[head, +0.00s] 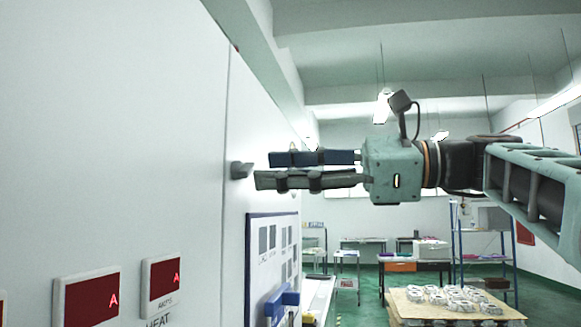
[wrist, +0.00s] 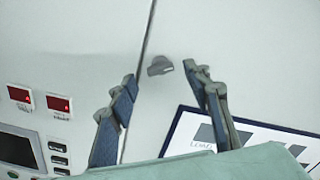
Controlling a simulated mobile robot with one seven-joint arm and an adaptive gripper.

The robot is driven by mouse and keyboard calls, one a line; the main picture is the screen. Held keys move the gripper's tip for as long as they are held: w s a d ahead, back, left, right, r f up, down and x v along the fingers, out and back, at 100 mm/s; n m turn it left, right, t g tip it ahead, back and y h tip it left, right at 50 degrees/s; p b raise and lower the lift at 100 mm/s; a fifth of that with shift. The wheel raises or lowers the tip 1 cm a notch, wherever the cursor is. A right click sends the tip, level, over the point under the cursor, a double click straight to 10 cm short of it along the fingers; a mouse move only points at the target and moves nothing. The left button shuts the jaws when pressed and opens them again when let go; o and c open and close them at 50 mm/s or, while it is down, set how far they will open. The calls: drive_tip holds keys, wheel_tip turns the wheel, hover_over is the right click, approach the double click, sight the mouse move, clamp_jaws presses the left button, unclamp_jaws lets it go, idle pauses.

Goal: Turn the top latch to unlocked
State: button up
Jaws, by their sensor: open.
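The top latch is a small grey knob (head: 241,170) on the white cabinet front, just right of the vertical door seam. In the wrist view the latch (wrist: 160,66) shows a short handle lying roughly sideways, slightly tilted. My gripper (head: 262,169) reaches left toward the latch in the head view, its fingertips a little short of it. In the wrist view its two fingers (wrist: 162,80) are apart, one on each side of the latch and below it. The gripper is open and empty. Whether either finger touches the latch cannot be told; a gap shows.
Red displays (head: 92,297) sit on the panel left of the seam. A blue-framed board (head: 250,265) is mounted below the latch on the right, with a blue handle (head: 284,300) near it. A table (head: 410,307) with castings stands in the room behind.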

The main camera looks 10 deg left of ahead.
sight(243, 170)
drive_tip(key=shift+w+a, duration=0.15)
drive_tip(key=shift+a, duration=1.3)
drive_tip(key=shift+c, duration=0.4)
drive_tip(key=c, duration=1.1)
drive_tip(key=n+b, duration=0.1)
drive_tip(key=n, duration=0.5)
drive_tip(key=shift+f+b, duration=0.1)
drive_tip(key=shift+b, duration=0.3)
drive_tip(key=n+b, duration=0.1)
drive_tip(key=n, duration=0.4)
drive_tip(key=shift+n+b, duration=0.35)
drive_tip(key=shift+n, duration=0.05)
